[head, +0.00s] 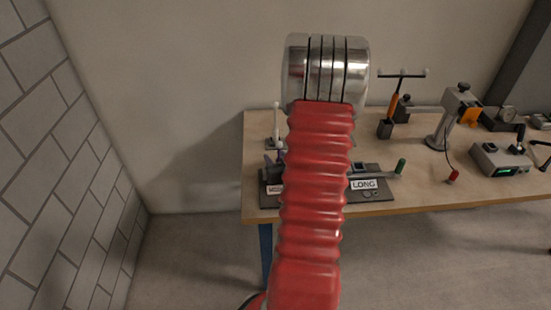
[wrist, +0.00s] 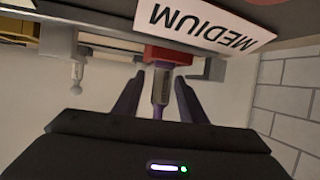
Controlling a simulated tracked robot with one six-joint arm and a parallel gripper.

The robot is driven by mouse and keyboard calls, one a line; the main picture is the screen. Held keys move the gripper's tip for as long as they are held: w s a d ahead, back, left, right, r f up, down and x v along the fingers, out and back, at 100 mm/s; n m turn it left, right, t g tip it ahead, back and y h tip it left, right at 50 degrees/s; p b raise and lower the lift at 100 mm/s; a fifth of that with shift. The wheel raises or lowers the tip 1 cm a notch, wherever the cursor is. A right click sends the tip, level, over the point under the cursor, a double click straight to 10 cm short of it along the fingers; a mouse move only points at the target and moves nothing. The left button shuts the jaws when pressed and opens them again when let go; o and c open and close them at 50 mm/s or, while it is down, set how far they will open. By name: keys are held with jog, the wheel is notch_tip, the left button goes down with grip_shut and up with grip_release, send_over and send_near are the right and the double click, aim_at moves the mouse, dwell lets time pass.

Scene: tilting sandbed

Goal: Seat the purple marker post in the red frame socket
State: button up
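In the wrist view the purple marker post (wrist: 161,88), with a silvery middle section, stands between the two dark purple fingers of my gripper (wrist: 160,77). The fingers are apart, with a gap visible on each side of the post. The post's far end meets the red frame socket (wrist: 168,54), just below the MEDIUM label (wrist: 208,27). How deep it sits in the socket cannot be told.
A LONG label (head: 364,184) lies on a dark plate on the wooden bench (head: 420,188). A white-knobbed post (head: 277,122) stands behind it, also in the wrist view (wrist: 76,75). A green-tipped piece (head: 400,166) and a meter (head: 500,160) are right. A block wall stands left.

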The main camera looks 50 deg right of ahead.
jog(key=shift+v, duration=3.35)
jog(key=shift+f, duration=0.1)
